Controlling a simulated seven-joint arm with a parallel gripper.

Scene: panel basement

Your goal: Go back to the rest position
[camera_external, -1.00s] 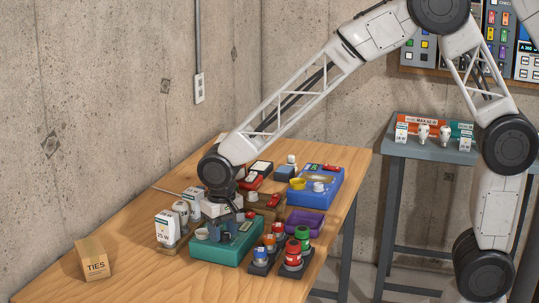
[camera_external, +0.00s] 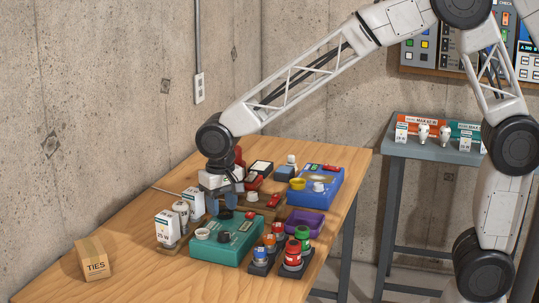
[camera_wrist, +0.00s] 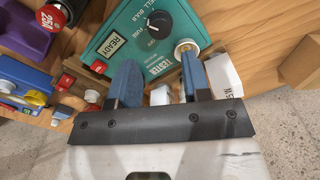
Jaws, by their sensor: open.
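My gripper (camera_external: 224,203) is raised a little above the back part of the green tester box (camera_external: 222,247) on the wooden table. In the wrist view my gripper (camera_wrist: 157,75) has its two blue fingers apart, with nothing held between them. The green tester box (camera_wrist: 130,35) shows there beyond the fingertips, with a black knob, a READY label and a round white socket (camera_wrist: 186,50). The parts of the box right under the gripper are partly hidden in the external view.
White bulb boxes (camera_external: 167,228) stand left of the tester. A TIES carton (camera_external: 93,258) sits front left.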

